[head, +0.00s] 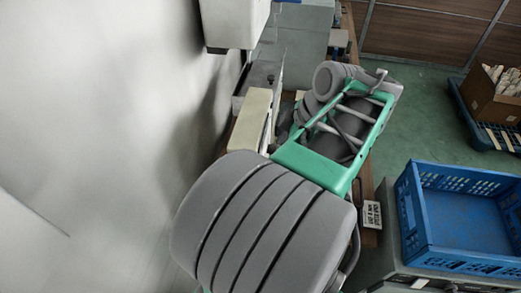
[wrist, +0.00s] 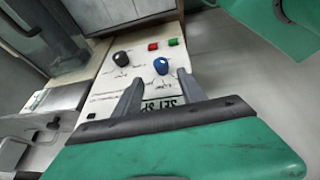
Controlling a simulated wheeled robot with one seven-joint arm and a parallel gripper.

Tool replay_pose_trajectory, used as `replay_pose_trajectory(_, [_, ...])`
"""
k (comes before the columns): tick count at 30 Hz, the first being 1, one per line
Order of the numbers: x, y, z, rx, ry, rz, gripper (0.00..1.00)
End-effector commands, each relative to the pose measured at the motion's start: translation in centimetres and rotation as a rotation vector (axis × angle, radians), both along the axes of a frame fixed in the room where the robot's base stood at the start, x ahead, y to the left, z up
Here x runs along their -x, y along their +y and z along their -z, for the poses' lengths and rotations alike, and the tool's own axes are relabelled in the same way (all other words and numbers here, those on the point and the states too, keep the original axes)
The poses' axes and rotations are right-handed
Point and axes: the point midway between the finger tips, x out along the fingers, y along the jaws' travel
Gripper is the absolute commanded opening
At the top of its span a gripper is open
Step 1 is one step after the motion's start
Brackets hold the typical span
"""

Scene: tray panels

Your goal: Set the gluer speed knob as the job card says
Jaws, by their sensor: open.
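A cream control panel (wrist: 105,80) fills the middle of the wrist view, with a black knob (wrist: 122,58) on the left and a blue knob (wrist: 161,66) on the right. Their small labels are too blurred to read, so I cannot tell which is the gluer speed knob. My gripper (wrist: 160,78) is open and empty, its fingertips just below the blue knob. In the head view the panel (head: 252,120) is partly hidden by my arm; a small lettered card (head: 372,214) is unreadable.
A red button (wrist: 153,46) and a green button (wrist: 173,42) sit above the blue knob. In the head view a blue crate (head: 425,215) stands at right, and a cardboard box (head: 494,97) rests on a blue pallet (head: 480,125). Green floor lies between.

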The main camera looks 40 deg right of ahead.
Motion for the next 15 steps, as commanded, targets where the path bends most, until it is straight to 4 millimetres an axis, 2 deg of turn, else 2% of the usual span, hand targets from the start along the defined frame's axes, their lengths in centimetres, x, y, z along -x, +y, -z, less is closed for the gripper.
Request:
replay_pose_trajectory(9, [-2.1, 1.1, 5.2, -0.003, 0.000, -0.004, 0.48])
replay_pose_trajectory(15, [-2.6, 1.2, 6.7, 0.000, 0.001, -0.001, 0.48])
